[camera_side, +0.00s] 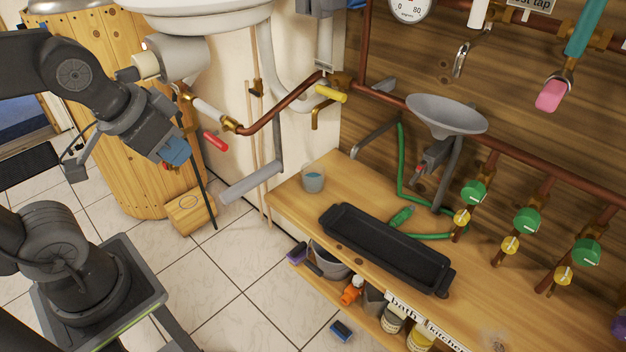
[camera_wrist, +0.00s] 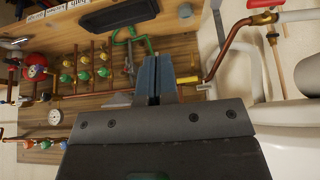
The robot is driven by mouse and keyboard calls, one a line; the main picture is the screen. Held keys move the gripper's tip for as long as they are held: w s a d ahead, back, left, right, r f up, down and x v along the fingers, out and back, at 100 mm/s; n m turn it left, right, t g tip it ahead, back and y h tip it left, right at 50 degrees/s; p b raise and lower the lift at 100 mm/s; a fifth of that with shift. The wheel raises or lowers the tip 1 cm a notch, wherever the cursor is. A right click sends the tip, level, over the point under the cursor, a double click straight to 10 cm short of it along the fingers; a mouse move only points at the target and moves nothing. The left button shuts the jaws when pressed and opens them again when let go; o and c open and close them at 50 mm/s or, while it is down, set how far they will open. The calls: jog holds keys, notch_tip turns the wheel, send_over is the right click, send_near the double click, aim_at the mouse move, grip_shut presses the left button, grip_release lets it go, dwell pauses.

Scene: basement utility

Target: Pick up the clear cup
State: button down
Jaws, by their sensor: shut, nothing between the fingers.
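The clear cup (camera_side: 313,178) stands upright at the far left corner of the wooden bench and looks bluish inside. A small round shape at the top of the wrist view (camera_wrist: 185,11) appears to be the same cup. My gripper (camera_side: 175,152) is raised in the air to the left of the bench, well apart from the cup. Its blue fingers (camera_wrist: 153,78) are together in the wrist view, with nothing between them.
A long black tray (camera_side: 385,245) lies on the bench right of the cup. A grey funnel (camera_side: 447,114), green hose (camera_side: 401,170) and copper pipes with valves stand behind. A copper pipe with a red-handled valve (camera_side: 215,140) and a white basin (camera_side: 205,14) are near my gripper.

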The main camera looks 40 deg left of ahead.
jog(key=c, duration=1.8)
grip_release()
jog(key=o, duration=1.8)
